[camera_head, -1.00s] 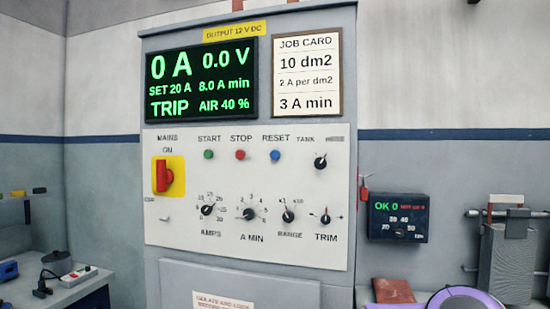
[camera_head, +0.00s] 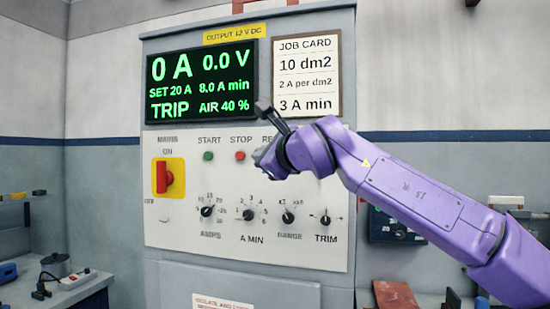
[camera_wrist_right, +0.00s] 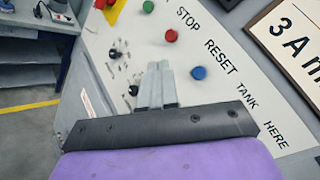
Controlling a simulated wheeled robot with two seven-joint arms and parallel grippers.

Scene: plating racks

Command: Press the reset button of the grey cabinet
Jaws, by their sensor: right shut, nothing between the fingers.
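The grey cabinet (camera_head: 335,185) stands upright ahead of me, its display (camera_head: 201,82) reading 0 A, 0.0 V and TRIP. The blue reset button (camera_wrist_right: 198,72) shows in the right wrist view, ahead and to the right of my right gripper (camera_wrist_right: 160,88). In the head view the right gripper and forearm hide this button and most of its label. My right gripper is shut and empty, in front of the panel (camera_head: 250,245); whether it touches the panel I cannot tell. The green start button (camera_head: 208,156) and red stop button (camera_head: 240,156) are visible to the left. My left gripper is not in view.
The red mains switch (camera_head: 162,177) on its yellow plate is at the panel's left. Knobs such as the A MIN knob (camera_head: 249,215) sit below the buttons. The job card (camera_head: 306,75) is above right. A small dark box (camera_head: 385,226) is on the wall at right.

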